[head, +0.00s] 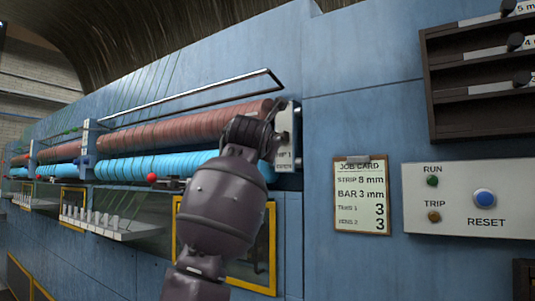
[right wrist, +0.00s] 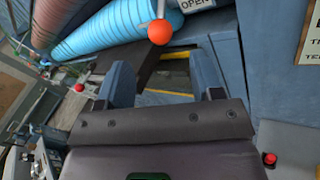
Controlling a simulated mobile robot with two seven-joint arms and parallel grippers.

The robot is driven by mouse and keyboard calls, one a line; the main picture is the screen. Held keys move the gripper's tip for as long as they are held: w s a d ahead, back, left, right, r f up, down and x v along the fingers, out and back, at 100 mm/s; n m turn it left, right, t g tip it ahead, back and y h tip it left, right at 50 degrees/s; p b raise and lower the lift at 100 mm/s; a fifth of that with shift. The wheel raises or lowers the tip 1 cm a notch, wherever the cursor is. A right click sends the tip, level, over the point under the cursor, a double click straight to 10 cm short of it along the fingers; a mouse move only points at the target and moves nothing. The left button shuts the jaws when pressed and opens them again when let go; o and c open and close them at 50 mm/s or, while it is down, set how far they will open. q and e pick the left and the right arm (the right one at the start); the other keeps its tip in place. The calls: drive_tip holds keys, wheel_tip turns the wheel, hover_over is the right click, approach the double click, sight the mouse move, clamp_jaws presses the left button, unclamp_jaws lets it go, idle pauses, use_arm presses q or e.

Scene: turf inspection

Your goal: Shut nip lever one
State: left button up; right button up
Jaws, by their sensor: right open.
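The nip lever's orange-red ball knob (right wrist: 159,32) shows in the right wrist view on a short stem, just beyond my fingertips and beside an OPEN label (right wrist: 192,4). My right gripper (right wrist: 163,74) is open, its two blue-grey fingers apart with nothing between them. In the head view my right gripper (head: 252,134) is at the right end of the rollers, in front of the NIP 1 plate (head: 284,153). That lever is hidden behind my arm there. My left gripper is not in view.
Brown rollers (head: 190,125) lie above blue rollers (head: 150,165), with a metal rail (head: 185,93) over them. Another red knob (head: 151,177) is farther left. A job card (head: 361,195), a RESET panel (head: 470,200) and a dark rack (head: 480,75) are on the right.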

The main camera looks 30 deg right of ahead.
drive_tip(key=p+x, duration=0.2)
drive_tip(key=x, duration=0.7)
drive_tip(key=shift+r, duration=0.1)
drive_tip(key=shift+w+d+f+p, duration=0.2)
drive_tip(key=shift+w+d+p, duration=0.3)
drive_tip(key=shift+w, duration=0.15)
clamp_jaws()
